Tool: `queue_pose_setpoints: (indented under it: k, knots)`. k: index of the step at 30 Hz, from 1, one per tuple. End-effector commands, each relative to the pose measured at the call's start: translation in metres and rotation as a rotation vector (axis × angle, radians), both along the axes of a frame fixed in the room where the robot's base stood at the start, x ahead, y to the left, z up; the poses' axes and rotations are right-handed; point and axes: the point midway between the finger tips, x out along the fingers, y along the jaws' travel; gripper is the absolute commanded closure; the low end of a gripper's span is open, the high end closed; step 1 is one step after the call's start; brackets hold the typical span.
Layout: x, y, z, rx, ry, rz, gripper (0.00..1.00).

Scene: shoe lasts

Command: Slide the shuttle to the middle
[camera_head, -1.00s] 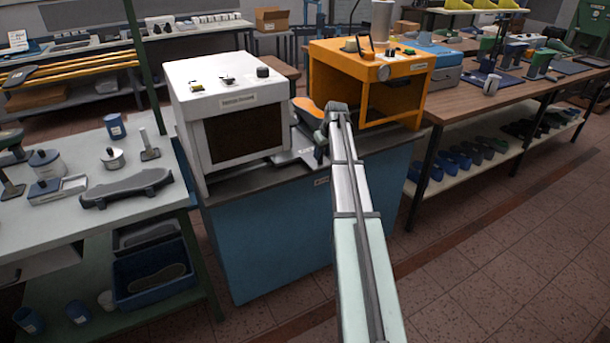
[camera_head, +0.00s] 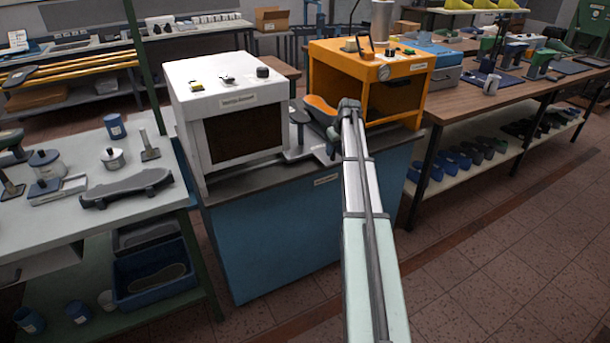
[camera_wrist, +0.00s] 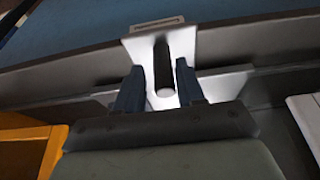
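The shuttle is a light grey carriage (camera_head: 318,152) on the rail between the white machine and the orange machine. It bears a dark upright post with a flat top (camera_head: 299,117) and an orange-and-dark sole-shaped piece (camera_head: 320,106). My gripper is hidden behind my arm's end in the head view. In the wrist view my gripper (camera_wrist: 160,88) has two dark fingers on either side of a dark round handle with a pale end (camera_wrist: 164,90). A gap shows on the left of the handle; the right finger is very close to it, and I cannot tell whether they touch.
The white machine (camera_head: 225,90) stands to the left and the orange machine (camera_head: 345,62) to the right, both on the blue cabinet (camera_head: 270,240). A grey-topped table (camera_head: 75,220) with tools is further left. A wooden bench (camera_head: 470,110) is right. The front floor is clear.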

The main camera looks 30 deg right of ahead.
Motion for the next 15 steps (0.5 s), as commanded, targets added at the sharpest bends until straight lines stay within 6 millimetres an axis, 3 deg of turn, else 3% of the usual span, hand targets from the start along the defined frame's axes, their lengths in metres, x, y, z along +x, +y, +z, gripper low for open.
queue_pose_setpoints:
  k: [15]
  knots:
    - [-0.0026,0.0042,0.0075,0.0,-0.001,0.0,0.62]
